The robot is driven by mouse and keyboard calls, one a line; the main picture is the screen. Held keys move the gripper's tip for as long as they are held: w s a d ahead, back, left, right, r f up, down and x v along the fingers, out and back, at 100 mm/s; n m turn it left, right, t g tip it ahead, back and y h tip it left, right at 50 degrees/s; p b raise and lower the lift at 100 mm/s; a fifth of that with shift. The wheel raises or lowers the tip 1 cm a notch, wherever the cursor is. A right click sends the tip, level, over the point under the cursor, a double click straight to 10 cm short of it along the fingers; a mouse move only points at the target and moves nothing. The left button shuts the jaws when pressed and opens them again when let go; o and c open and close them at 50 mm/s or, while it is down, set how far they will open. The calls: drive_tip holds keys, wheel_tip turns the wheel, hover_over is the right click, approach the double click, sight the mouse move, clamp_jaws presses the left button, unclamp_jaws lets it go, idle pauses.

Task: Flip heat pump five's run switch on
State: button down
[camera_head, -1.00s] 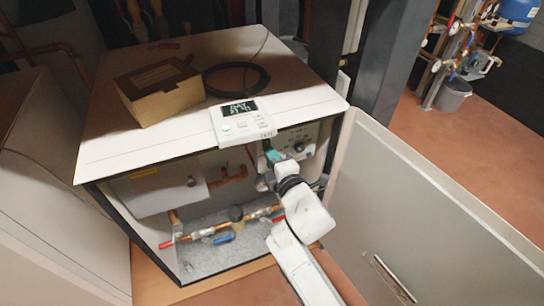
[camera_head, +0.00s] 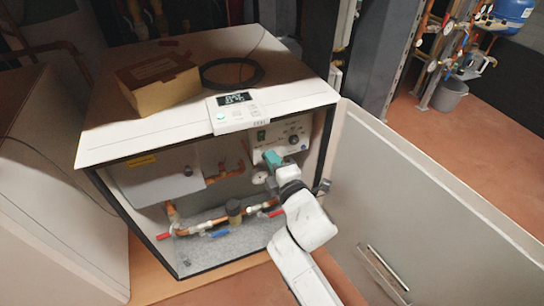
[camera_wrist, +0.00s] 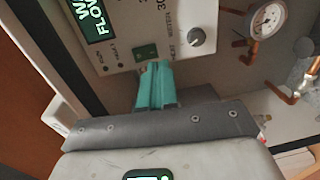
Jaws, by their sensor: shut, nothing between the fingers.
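The open heat pump cabinet (camera_head: 215,155) has a pale control panel (camera_head: 280,127) inside at its upper right. A small green switch (camera_head: 261,135) sits on the panel, left of a dark round knob (camera_head: 294,139). In the wrist view, the green switch (camera_wrist: 145,52) is just beyond my fingertips, with the grey knob (camera_wrist: 196,37) to its right. My gripper (camera_head: 272,158) has teal fingers, shut and empty, just below the switch. The fingers (camera_wrist: 155,72) point at the switch in the wrist view; I cannot tell whether they touch it. The switch's position is unclear.
A lit controller (camera_head: 238,112) sits at the cabinet top's front edge, with a cardboard box (camera_head: 158,82) and black cable coil (camera_head: 232,74) behind. The open door (camera_head: 425,205) stands right of my arm. A gauge (camera_wrist: 267,20) and copper pipes are near the panel.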

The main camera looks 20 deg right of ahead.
drive_tip(key=s+f+p, duration=0.1)
drive_tip(key=s, duration=0.8)
drive_tip(key=shift+f, duration=0.2)
drive_tip(key=shift+d, duration=0.1)
drive_tip(key=s+d+f+m+g+h, duration=0.3)
drive_tip(key=s+d+f+m+g, duration=0.45)
drive_tip(key=s+m, duration=0.2)
drive_tip(key=s+f+m+g+y, duration=0.15)
drive_tip(key=s+m+g, duration=0.25)
drive_tip(key=s, duration=0.6)
drive_tip(key=s+f+m+g+y, duration=0.1)
drive_tip(key=s+f+m+g, duration=0.3)
drive_tip(key=s, duration=0.5)
wheel_tip(320, 180, up, 23)
drive_tip(key=p, duration=2.2)
drive_tip(key=shift+m+p, duration=0.35)
drive_tip(key=shift+m, duration=0.1)
